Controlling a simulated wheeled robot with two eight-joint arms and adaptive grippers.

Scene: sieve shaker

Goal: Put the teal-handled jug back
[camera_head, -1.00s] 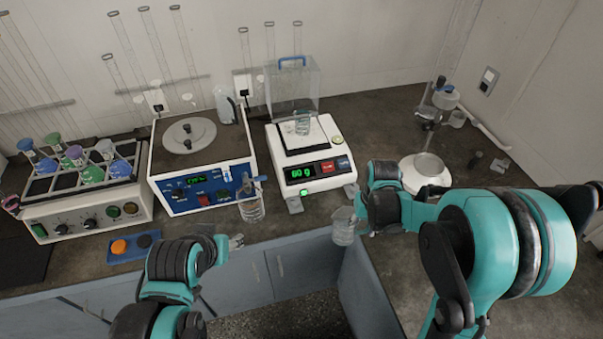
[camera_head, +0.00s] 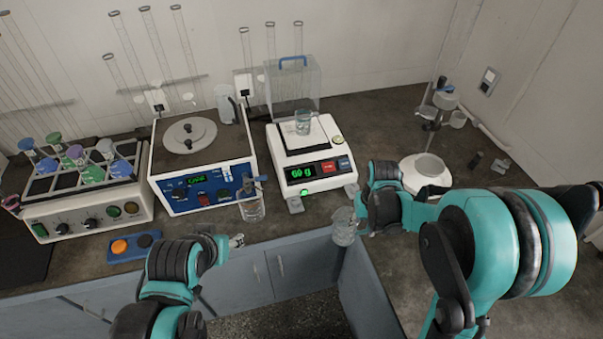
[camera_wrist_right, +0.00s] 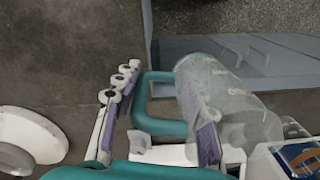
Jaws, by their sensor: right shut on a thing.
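The clear jug (camera_head: 343,228) is at the counter's front edge in the head view, left of my right gripper (camera_head: 361,212). In the right wrist view its clear body (camera_wrist_right: 225,95) lies slanted across the picture, with the teal handle (camera_wrist_right: 158,126) towards my right gripper (camera_wrist_right: 163,98). The right fingers are shut on the jug at its handle side; the exact contact is partly hidden. My left gripper (camera_head: 236,241) is low in front of the counter, apart from the jug, and its jaws are too small to read.
A white balance (camera_head: 310,160) carrying a small beaker (camera_head: 303,122) stands behind the jug. Another clear vessel (camera_head: 252,208) stands near the blue-fronted device (camera_head: 205,188). A stand with a white round base (camera_head: 426,170) is at the right.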

